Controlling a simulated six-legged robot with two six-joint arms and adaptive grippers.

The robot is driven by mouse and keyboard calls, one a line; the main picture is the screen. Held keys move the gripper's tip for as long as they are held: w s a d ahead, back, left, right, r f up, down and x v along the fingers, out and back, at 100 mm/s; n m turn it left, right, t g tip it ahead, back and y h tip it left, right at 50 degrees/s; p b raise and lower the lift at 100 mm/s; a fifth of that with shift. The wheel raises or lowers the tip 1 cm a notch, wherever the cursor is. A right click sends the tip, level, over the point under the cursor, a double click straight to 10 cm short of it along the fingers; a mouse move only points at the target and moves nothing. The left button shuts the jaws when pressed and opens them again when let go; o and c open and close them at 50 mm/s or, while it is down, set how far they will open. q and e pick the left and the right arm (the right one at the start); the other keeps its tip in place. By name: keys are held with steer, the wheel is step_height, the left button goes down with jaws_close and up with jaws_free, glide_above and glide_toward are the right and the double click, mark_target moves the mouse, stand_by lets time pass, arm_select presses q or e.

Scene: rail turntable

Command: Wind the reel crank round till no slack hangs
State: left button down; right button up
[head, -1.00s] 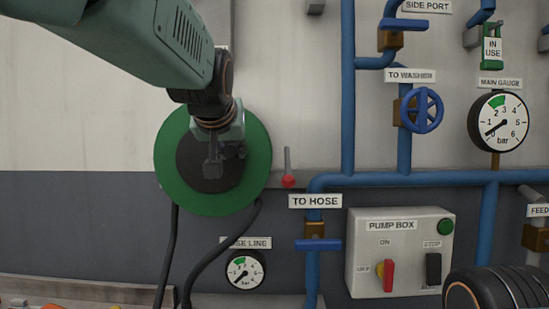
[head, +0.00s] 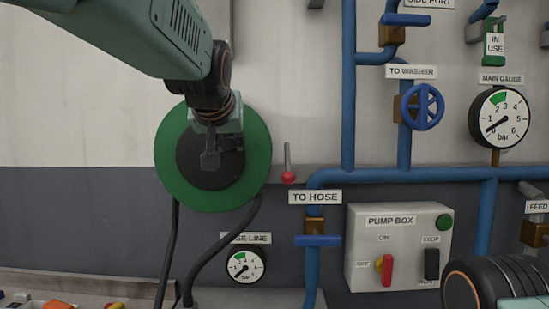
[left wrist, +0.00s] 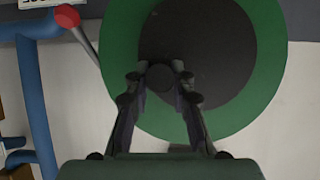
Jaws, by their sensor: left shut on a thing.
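The reel (head: 258,157) is a green disc with a dark round hub, upright on the wall at left of centre in the head view. It also fills the upper right of the left wrist view (left wrist: 268,50). A dark hose (head: 222,242) hangs from the reel in two strands, and its lower end is out of view. My left gripper (head: 222,150) is in front of the hub. In the left wrist view its fingers are shut on the dark round crank handle (left wrist: 162,78). The rest of the crank is hard to make out against the hub. My right gripper is not in view.
A red-knobbed lever (head: 288,177) stands just right of the reel. Blue pipes (head: 348,100), a blue valve wheel (head: 422,107) and a pump box (head: 398,248) fill the right side. A small gauge (head: 245,266) is below the reel. The wall left of the reel is clear.

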arm_select(q)
steer(key=shift+a+p, duration=0.15)
steer(key=shift+p, duration=0.15)
steer(key=shift+s+a, duration=0.1)
steer(key=shift+a+r+p, duration=0.4)
steer(key=shift+a+r, duration=0.05)
steer(key=shift+a, duration=0.4)
steer(key=shift+a+r, duration=0.1)
steer(key=shift+a, duration=0.05)
steer(key=shift+a+r, duration=0.15)
steer(key=shift+a, duration=0.2)
steer(key=shift+a+p, duration=0.1)
steer(key=shift+p, duration=0.2)
